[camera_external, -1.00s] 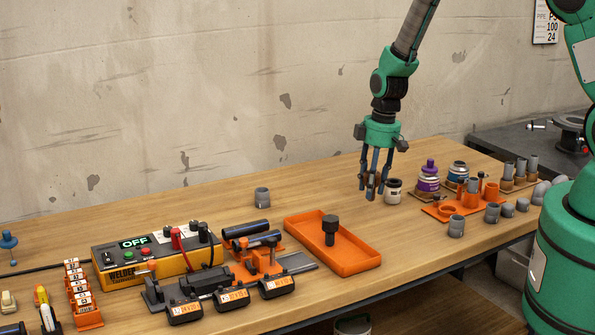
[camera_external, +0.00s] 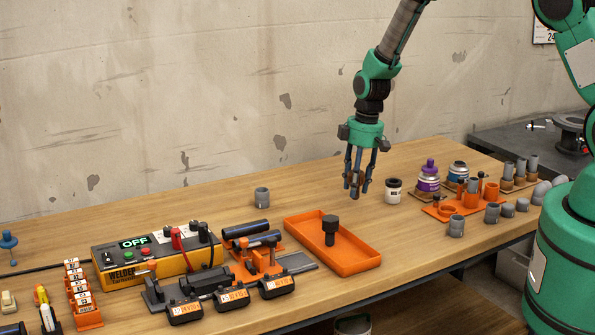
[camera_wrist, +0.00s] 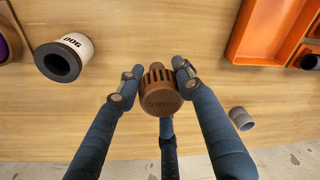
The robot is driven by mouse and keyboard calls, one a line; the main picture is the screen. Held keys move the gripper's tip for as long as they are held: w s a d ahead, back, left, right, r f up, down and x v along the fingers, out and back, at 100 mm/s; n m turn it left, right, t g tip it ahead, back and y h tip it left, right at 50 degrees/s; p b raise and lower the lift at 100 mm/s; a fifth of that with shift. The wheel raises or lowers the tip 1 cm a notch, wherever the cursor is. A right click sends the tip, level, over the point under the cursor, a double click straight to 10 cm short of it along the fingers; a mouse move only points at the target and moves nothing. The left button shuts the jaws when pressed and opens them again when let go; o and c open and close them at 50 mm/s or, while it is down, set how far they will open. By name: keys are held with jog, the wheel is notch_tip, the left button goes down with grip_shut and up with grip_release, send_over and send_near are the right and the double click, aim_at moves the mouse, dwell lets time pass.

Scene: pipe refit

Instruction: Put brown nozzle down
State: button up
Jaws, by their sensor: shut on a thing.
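The brown nozzle (camera_wrist: 160,97) is a ribbed, rounded piece between my fingers in the wrist view. My gripper (camera_wrist: 155,85) has three blue fingers with dark joints and is shut on it. In the external view my gripper (camera_external: 355,190) hangs above the wooden table, behind and right of the orange tray (camera_external: 349,268). There the nozzle is small and mostly hidden by the fingers. The nozzle's gap to the table is hard to judge.
A white cup (camera_external: 393,191) stands right of my gripper. A grey fitting (camera_external: 262,197) stands alone to the left. A dark knobbed part (camera_external: 330,229) stands in the orange tray. The yellow welder (camera_external: 155,259) is farther left. Bare wood (camera_external: 310,192) lies left of my gripper.

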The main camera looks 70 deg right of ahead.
jog(key=shift+f, duration=1.25)
jog(key=shift+f, duration=0.15)
jog(key=o, duration=1.1)
jog(key=r, duration=0.4)
jog(key=s+r, duration=0.1)
jog(key=r, duration=0.7)
jog(key=shift+s+d+r+p, duration=0.1)
jog(key=shift+s+d+p, duration=0.1)
jog(key=shift+p, duration=0.2)
